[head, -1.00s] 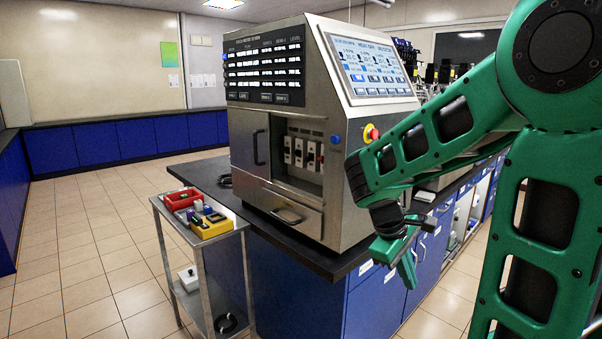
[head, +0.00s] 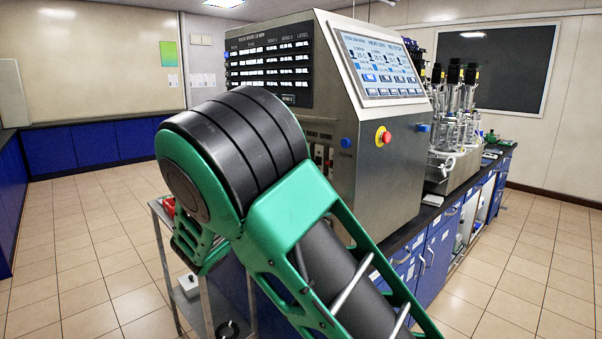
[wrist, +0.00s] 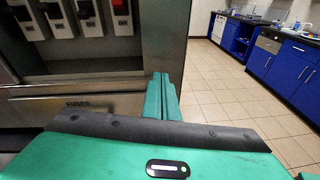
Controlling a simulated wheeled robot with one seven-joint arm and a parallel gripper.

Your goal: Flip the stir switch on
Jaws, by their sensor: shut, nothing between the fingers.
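In the wrist view a row of several white-bodied switches stands in an open bay of the steel cabinet, at the upper left. One has a red top (wrist: 120,8) and others have black tops, such as this black-topped switch (wrist: 88,22). No label tells me which is the stir switch. My gripper (wrist: 163,85) is shut and empty, apart from the switches, to their right and lower, in front of the cabinet's right edge. In the head view my arm hides my gripper and most of the switches.
The steel cabinet (head: 375,190) carries a screen, a blue button (head: 346,143) and a red stop button (head: 383,136). Below the switch bay is a front panel marked FUSES (wrist: 80,103). A metal trolley (head: 165,255) stands left of the bench. Open tiled floor lies at right.

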